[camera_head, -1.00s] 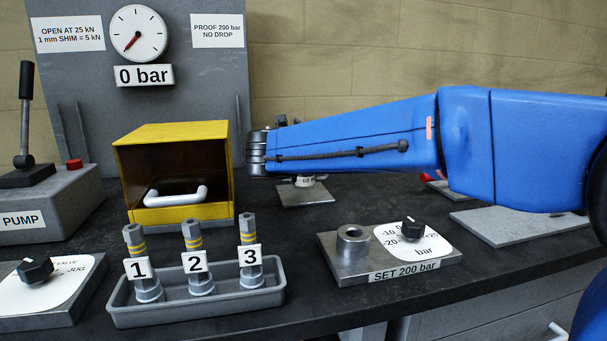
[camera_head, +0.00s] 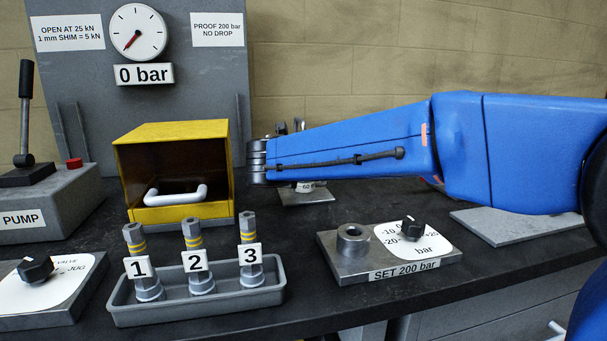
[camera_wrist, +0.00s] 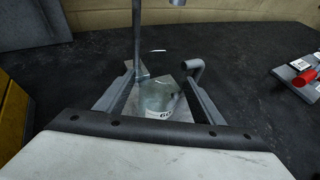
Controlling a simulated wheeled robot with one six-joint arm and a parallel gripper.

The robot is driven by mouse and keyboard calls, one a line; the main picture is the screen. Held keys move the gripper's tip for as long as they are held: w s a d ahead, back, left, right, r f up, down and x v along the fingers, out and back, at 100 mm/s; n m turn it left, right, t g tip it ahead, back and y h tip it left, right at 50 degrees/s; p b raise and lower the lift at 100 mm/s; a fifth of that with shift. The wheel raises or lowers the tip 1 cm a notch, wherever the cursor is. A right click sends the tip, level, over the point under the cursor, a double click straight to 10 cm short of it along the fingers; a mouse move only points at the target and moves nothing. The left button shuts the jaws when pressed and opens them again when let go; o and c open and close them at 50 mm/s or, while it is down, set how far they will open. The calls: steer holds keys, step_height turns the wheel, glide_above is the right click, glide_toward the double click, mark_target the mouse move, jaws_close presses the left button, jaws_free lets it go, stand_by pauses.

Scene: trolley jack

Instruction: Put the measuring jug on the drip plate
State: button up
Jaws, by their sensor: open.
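The measuring jug (camera_wrist: 158,97) is a small clear vessel with a white label reading "60"; it looks upright in the wrist view. My gripper (camera_wrist: 162,80) is open, with one finger on each side of the jug; I cannot tell whether either touches it. A small grey plate (camera_wrist: 183,76) shows beneath and behind the jug. In the head view, this plate (camera_head: 305,198) and part of the jug's label (camera_head: 306,188) show below my blue arm, which hides the rest of the jug. I cannot tell for sure which plate is the drip plate.
A bent pipe (camera_wrist: 195,68) and an upright post (camera_wrist: 137,35) stand close by the fingers. A yellow box (camera_head: 180,213) stands left of my wrist. A tray (camera_head: 200,309) with numbered fittings and a gauge block (camera_head: 345,267) are in front. A flat grey plate (camera_head: 520,226) lies right.

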steer(key=v, duration=1.2)
